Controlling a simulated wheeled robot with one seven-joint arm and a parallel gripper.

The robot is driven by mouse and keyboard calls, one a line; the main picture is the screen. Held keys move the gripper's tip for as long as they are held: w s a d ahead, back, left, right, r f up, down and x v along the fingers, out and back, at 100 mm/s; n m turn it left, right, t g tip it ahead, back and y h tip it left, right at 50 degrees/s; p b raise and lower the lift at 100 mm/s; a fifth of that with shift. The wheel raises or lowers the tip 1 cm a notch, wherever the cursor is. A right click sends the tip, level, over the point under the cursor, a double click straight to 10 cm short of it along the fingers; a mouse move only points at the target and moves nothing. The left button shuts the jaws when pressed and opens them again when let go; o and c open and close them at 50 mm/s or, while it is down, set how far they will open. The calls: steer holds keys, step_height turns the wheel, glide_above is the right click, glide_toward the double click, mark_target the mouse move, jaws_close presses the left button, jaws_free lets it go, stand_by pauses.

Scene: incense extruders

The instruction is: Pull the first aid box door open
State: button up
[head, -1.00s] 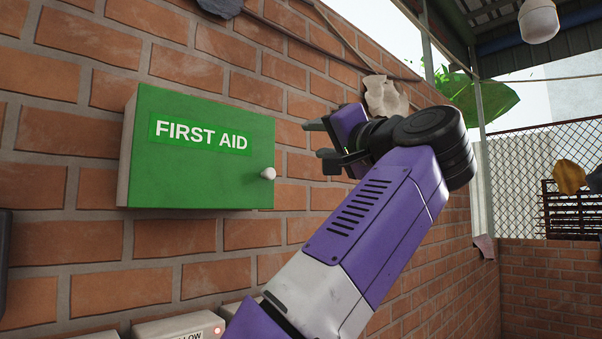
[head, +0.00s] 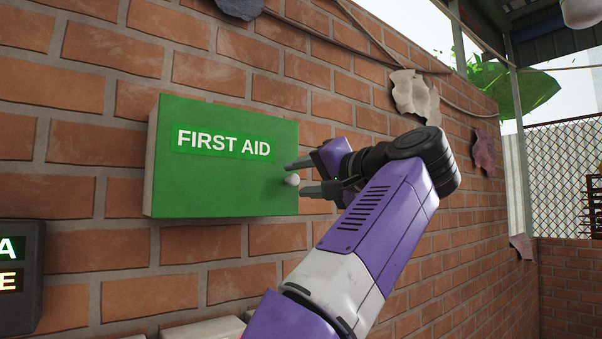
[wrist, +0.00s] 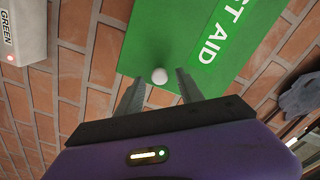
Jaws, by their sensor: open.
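The first aid box (head: 225,185) is a white cabinet with a green door on the brick wall. Its door is shut and reads FIRST AID. A round white knob (head: 292,180) sits at the door's right edge. My gripper (head: 298,178) is open, with its two fingers at the knob, one above and one below in the head view. In the wrist view the knob (wrist: 159,76) shows between the tips of the open fingers (wrist: 160,85), with a gap visible on each side. I cannot tell how deep the knob sits between the fingers.
A dark display panel (head: 20,278) hangs on the wall at the lower left. A white unit labelled GREEN (wrist: 22,32) shows in the wrist view. Torn scraps (head: 414,96) and cables lie along the wall at the upper right. The wall right of the box is mostly bare.

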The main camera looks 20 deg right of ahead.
steer(key=shift+w+a, duration=0.15)
steer(key=shift+w, duration=0.25)
jaws_close()
stand_by(1.2)
